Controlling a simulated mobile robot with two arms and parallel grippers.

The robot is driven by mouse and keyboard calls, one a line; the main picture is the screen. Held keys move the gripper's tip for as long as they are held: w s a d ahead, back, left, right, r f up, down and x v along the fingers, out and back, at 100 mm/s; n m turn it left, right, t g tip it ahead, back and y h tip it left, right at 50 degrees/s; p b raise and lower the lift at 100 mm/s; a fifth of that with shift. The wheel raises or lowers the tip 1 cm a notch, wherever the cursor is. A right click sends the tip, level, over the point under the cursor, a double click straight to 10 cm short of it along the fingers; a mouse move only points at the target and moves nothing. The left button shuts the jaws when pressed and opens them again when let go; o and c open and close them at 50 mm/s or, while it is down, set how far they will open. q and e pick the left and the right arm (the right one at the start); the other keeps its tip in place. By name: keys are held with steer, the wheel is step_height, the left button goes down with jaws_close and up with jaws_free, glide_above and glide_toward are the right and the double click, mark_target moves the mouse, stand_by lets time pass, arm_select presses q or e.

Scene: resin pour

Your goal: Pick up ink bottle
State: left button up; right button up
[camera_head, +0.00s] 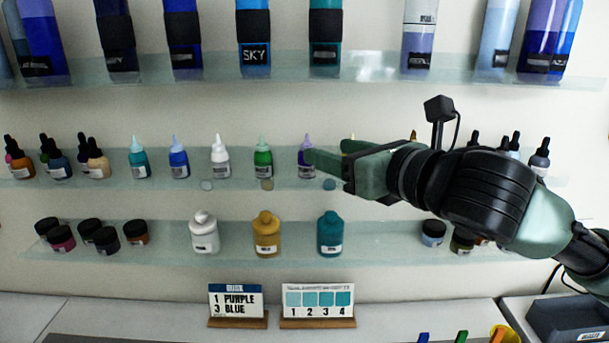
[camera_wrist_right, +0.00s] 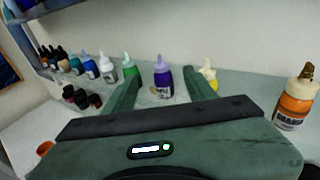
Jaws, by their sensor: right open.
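Several ink bottles stand in a row on the middle glass shelf. A purple ink bottle (camera_head: 306,158) with a pale purple nozzle stands right at the tips of my right gripper (camera_head: 325,170). In the right wrist view the purple bottle (camera_wrist_right: 163,78) stands upright between the two open fingers (camera_wrist_right: 160,92), with space on both sides. A green bottle (camera_head: 263,158) stands to its left; in the wrist view it is partly behind the left finger. A yellow bottle (camera_wrist_right: 208,72) stands by the right finger and is mostly hidden in the head view. My left gripper is out of view.
White (camera_head: 220,157) and blue (camera_head: 179,158) bottles stand further left. An orange bottle (camera_wrist_right: 296,100) stands at the right in the wrist view. Larger white, yellow and teal bottles (camera_head: 330,234) stand on the lower shelf. A card (camera_head: 236,300) reads "1 PURPLE 3 BLUE".

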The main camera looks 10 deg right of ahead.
steer(key=w+a+f, duration=0.1)
steer(key=w, duration=0.1)
steer(key=w+f, duration=0.1)
steer(key=w, duration=0.1)
steer(key=w+a+f, duration=0.1)
steer(key=w, duration=0.1)
steer(key=shift+w+a+f, duration=0.3)
steer(key=shift+w+f, duration=0.1)
steer(key=shift+w+a+f+p, duration=0.2)
steer(key=shift+w+p, duration=0.1)
steer(key=shift+w, duration=0.15)
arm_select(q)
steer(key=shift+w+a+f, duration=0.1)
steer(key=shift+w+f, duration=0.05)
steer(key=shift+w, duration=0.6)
arm_select(e)
jaws_close()
